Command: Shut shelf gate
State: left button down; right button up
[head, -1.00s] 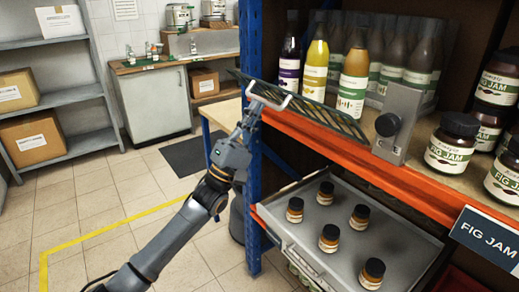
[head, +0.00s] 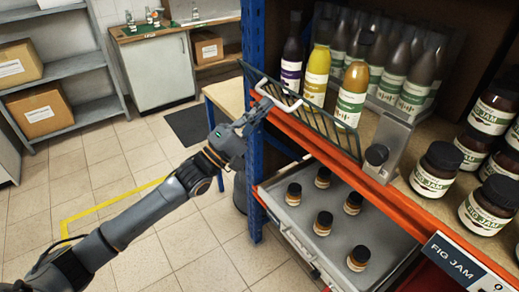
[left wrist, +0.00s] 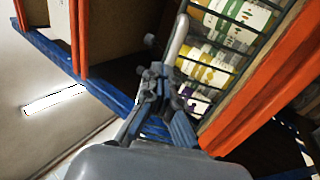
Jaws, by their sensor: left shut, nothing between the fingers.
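The shelf gate (head: 312,118) is a dark wire-mesh panel along the front edge of the upper shelf, with a pale bar handle (head: 290,107). It stands tilted in front of three coloured bottles. In the left wrist view, the fingertips (left wrist: 158,82) are beside the handle (left wrist: 178,38), with the gate mesh (left wrist: 225,35) beyond. Contact is hard to tell. My right gripper is not in view.
The orange shelf beam (head: 335,160) runs below the gate, and a blue post (head: 254,160) stands at its left. A grey tray (head: 338,235) with several small jars sits below. The tiled floor at left is clear.

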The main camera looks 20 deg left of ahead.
pick_arm(q)
jog(key=w+d+r+g+y+p, duration=0.1)
jog(key=w+d+r+g+p, duration=0.1)
jog(key=p, duration=0.5)
jog(key=shift+w+d+r+y, duration=0.3)
jog(key=shift+w+d+r, duration=0.4)
jog(key=shift+w+r, duration=0.6)
jog(key=shift+s+r, duration=0.1)
jog(key=shift+r, duration=0.05)
